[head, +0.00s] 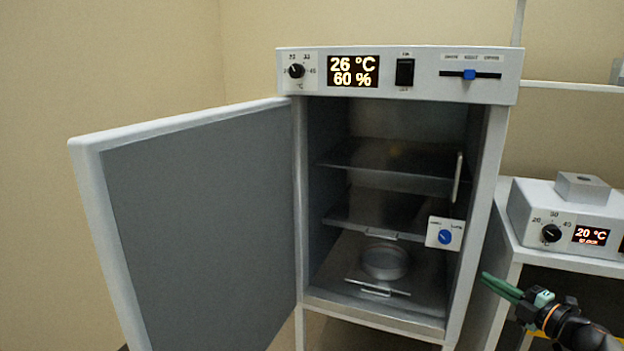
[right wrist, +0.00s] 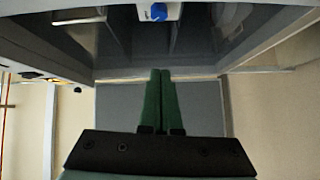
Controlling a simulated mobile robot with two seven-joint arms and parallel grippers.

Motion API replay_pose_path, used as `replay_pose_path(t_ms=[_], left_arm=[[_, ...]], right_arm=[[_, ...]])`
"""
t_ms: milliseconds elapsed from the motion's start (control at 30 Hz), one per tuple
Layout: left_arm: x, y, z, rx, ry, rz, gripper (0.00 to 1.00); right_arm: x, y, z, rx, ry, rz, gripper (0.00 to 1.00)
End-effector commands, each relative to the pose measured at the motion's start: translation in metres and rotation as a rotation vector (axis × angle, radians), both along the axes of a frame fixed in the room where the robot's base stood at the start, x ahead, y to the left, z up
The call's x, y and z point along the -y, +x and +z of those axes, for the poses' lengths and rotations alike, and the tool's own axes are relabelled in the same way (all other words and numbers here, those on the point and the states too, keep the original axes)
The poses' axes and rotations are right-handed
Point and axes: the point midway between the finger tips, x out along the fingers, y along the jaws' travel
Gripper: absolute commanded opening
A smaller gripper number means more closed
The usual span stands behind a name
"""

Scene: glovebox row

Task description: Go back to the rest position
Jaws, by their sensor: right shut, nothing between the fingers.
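My right gripper (head: 500,288) is at the lower right of the head view, in front of the right side of the open incubator (head: 296,200). Its green fingers are together and empty; they also show in the right wrist view (right wrist: 160,100). The fingers are apart from the incubator's shelves and dish. My left gripper is not in the head view.
The incubator door (head: 200,230) stands wide open to the left. Inside are shelves (head: 395,162) and a round clear dish (head: 386,262) on the lowest one. A blue-knobbed box (head: 445,233) is at its right side. A block heater (head: 565,222) stands on the right bench.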

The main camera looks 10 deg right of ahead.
Motion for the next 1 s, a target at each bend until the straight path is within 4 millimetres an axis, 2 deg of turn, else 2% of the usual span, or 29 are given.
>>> replay_pose_path(t_ms=[33,167,267,400,500,600,700,900,933,1000], left_arm=[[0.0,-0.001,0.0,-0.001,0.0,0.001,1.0],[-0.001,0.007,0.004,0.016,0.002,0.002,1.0],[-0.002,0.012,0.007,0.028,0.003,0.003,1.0],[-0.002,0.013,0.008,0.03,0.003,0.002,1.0],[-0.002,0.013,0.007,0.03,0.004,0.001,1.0],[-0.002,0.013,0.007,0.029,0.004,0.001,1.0],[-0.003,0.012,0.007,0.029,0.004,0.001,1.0],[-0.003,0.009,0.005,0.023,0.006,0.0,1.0],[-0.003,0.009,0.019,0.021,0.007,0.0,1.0],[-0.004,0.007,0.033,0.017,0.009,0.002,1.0]], right_arm=[[-0.027,-0.002,-0.029,-0.037,0.064,0.003,0.0],[-0.089,-0.017,-0.092,-0.14,0.23,-0.019,0.0],[-0.143,-0.042,-0.139,-0.241,0.381,-0.055,0.0],[-0.217,-0.094,-0.196,-0.414,0.609,-0.137,0.0],[-0.266,-0.139,-0.223,-0.547,0.774,-0.217,0.0],[-0.304,-0.184,-0.238,-0.676,0.922,-0.304,0.0],[-0.334,-0.222,-0.243,-0.788,1.045,-0.386,0.0],[-0.375,-0.288,-0.238,-0.983,1.253,-0.546,0.0],[-0.372,-0.286,-0.226,-0.975,1.242,-0.546,0.0],[-0.368,-0.285,-0.213,-0.966,1.236,-0.547,0.0]])
